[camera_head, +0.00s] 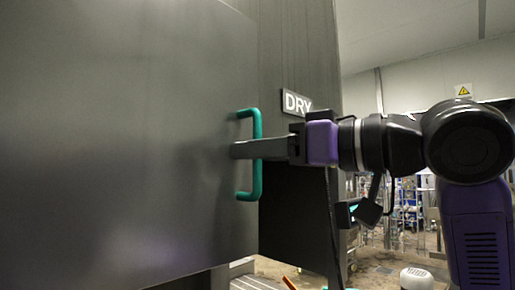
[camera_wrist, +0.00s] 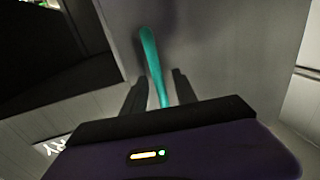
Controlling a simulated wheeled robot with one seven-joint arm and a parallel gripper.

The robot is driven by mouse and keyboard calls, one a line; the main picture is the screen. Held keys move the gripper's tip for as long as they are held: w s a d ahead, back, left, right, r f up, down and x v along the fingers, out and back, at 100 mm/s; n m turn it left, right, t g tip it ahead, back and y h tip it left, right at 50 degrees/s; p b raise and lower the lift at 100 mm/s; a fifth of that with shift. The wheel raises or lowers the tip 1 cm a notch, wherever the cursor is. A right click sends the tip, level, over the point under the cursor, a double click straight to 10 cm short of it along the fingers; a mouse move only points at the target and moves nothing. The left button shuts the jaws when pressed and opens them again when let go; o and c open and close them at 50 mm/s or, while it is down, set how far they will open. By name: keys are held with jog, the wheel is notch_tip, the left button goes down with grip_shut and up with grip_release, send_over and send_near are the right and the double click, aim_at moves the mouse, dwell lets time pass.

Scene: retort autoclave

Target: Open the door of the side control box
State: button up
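The door (camera_head: 120,140) is a large flat grey panel filling the left of the head view. A teal bar handle (camera_head: 257,182) stands upright near its right edge. It also shows in the wrist view (camera_wrist: 151,55), running down between my fingers. My gripper (camera_head: 235,150) reaches in from the right, its fingers level and crossing the middle of the handle. In the wrist view, my gripper (camera_wrist: 158,80) has a finger on each side of the handle, with narrow gaps visible.
Shelving with glassware or equipment (camera_head: 405,205) stands in the right background. A yellow warning sign (camera_head: 463,90) hangs on the far wall.

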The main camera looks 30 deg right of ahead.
jog(key=shift+c, duration=0.4)
grip_shut()
dwell(0.9)
